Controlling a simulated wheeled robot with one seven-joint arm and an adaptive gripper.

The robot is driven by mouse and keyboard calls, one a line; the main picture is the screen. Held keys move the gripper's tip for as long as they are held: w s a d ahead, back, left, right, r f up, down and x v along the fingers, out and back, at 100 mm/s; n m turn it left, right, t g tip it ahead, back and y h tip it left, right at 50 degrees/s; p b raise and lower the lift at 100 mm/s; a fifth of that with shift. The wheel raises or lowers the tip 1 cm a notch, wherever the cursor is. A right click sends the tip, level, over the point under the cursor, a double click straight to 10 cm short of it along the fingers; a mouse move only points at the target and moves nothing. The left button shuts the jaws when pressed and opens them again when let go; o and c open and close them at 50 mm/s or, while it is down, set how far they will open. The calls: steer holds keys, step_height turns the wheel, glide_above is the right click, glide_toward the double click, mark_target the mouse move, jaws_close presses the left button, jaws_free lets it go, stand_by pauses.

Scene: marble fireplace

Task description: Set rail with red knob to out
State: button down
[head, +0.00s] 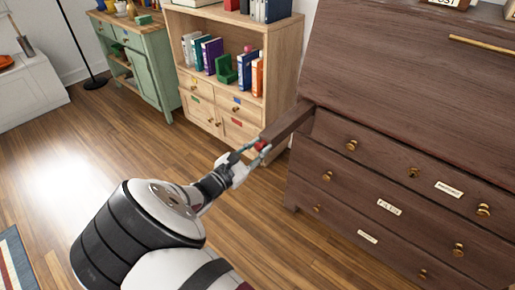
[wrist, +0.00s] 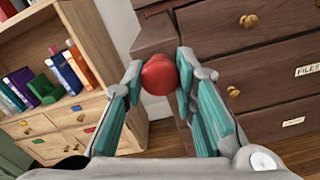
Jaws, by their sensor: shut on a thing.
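The rail (head: 290,123) is a dark wooden bar that sticks out from the upper left front of the brown bureau (head: 400,140). Its red knob (head: 262,146) is on the rail's front end. In the wrist view, the round red knob (wrist: 160,76) sits between the two teal-padded fingers of my gripper (wrist: 161,70). My gripper (head: 253,150) is shut on the knob, one finger on each side. The rail (wrist: 157,34) runs away behind the knob towards the bureau. The bureau's sloped lid (head: 410,65) is closed.
Below the lid are drawers with brass knobs and labels (head: 389,207). A light wood bookcase (head: 284,75) with books stands left of the bureau, close behind the rail. A green cabinet (head: 145,65) stands further left. The wooden floor (head: 110,135) at left is clear.

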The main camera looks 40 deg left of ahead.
steer(key=shift+s+f, duration=0.15)
steer(key=shift+s, duration=0.15)
steer(key=c, duration=1.6)
jaws_free()
steer(key=shift+s, duration=0.1)
steer(key=shift+o, duration=0.2)
steer(key=shift+r, duration=0.4)
step_height(320, 180, up, 9)
steer(key=shift+r, duration=0.2)
